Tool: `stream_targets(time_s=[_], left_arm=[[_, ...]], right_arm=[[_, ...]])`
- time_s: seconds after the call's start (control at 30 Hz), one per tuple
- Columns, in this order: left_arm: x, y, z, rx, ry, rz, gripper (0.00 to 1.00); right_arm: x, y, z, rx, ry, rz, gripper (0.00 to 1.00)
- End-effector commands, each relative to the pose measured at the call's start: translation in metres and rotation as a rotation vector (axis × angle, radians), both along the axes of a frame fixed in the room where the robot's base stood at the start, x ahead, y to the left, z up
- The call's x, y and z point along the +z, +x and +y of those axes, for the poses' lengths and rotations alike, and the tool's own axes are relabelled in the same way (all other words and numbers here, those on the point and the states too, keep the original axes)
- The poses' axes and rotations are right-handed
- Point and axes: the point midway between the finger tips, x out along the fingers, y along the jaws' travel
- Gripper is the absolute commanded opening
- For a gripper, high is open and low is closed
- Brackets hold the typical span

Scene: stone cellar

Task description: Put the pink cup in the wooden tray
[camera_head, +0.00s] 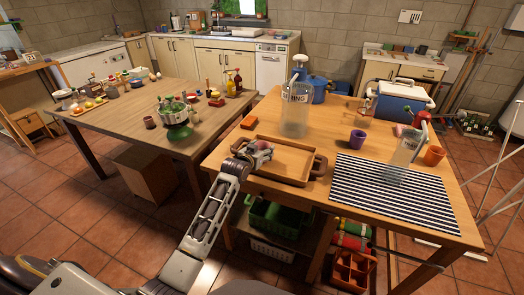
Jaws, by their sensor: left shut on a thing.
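The wooden tray (298,160), with dark handles, lies on the near left part of the right-hand wooden table. My left gripper (259,152) reaches in from below and is over the left part of the tray. It is shut on the pink cup (263,145), of which only a small part shows between the fingers. I cannot tell whether the cup touches the tray floor. The rest of the tray looks empty. My right gripper is not in view.
A large glass jar (295,112) stands just behind the tray. A purple cup (357,139) and a striped mat (385,190) are to its right. A glass dispenser (404,152) and an orange cup (434,155) stand farther right. A red-orange block (249,122) lies behind left.

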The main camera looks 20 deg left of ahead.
Motion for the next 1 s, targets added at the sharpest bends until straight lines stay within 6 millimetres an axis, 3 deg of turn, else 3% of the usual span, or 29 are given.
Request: stream_targets(time_s=[0.3, 0.33, 0.5, 1.0], left_arm=[[-0.0015, 0.0002, 0.0000, 0.000, 0.000, -0.001, 0.32], [-0.0019, 0.0000, 0.0000, 0.000, 0.000, 0.000, 0.64], [-0.0017, 0.0001, 0.0000, 0.000, 0.000, 0.000, 0.83], [0.0014, -0.0021, 0.0002, 0.000, 0.000, 0.000, 0.83]], right_arm=[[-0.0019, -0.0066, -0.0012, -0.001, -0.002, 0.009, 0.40], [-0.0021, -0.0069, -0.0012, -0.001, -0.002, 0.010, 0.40], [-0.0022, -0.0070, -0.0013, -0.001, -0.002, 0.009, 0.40], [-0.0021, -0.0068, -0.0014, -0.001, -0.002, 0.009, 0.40]])
